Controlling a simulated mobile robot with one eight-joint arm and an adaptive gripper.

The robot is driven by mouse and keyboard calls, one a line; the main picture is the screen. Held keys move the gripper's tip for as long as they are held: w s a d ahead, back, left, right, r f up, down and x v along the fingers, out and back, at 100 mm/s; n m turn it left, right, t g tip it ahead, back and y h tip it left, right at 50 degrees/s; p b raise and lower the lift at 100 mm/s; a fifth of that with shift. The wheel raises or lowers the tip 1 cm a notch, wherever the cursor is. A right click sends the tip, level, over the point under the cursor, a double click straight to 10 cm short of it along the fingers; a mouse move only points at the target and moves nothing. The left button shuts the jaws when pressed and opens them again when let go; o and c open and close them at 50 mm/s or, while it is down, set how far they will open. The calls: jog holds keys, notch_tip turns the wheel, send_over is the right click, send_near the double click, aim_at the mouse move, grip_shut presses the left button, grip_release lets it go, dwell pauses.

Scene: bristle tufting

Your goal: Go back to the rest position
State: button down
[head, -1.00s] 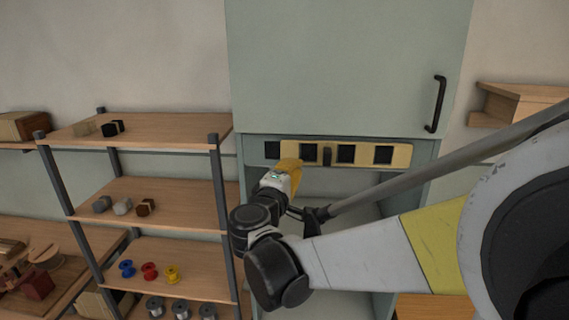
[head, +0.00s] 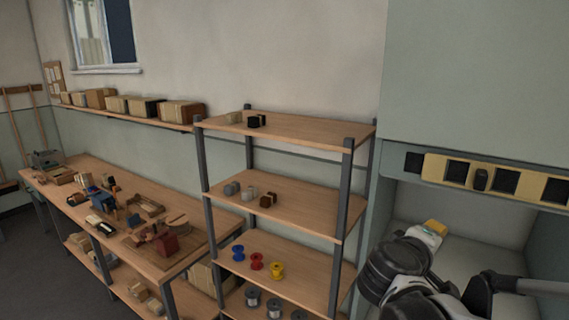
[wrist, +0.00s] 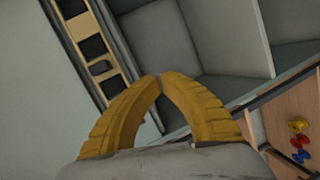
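My gripper (wrist: 158,78) shows in the wrist view as two yellow fingers that arch together until their tips meet. Nothing is seen between them. In the head view the yellow end of my gripper (head: 435,227) is at the lower right, in front of the open lower part of a grey-green cabinet (head: 480,80). My arm runs off the bottom right of that view.
A yellowish panel (head: 531,187) with dark square openings crosses the cabinet; it also shows in the wrist view (wrist: 97,45). Left of it stands a shelf rack (head: 300,131) with small blocks and coloured spools. A cluttered workbench (head: 75,190) stands further left.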

jog(key=s+a+f+m+g+y+b, duration=0.15)
jog(key=s+f+b, duration=0.3)
jog(key=f, duration=0.55)
jog(key=s+a+f+m+g+y+b, duration=0.1)
jog(key=s+a+f+m+y+b, duration=0.15)
jog(key=f+b, duration=0.55)
jog(key=s+a+f+m+y+b, duration=0.1)
jog(key=s+a+f+y+b, duration=0.2)
jog(key=f, duration=0.6)
jog(key=s+a+f+m+y+b, duration=0.1)
jog(key=s+a+f+y+b, duration=0.3)
jog(key=a+f, duration=0.4)
jog(key=shift+s+f+b, duration=0.35)
jog(key=shift+s+b, duration=0.5)
jog(key=shift+b, duration=0.2)
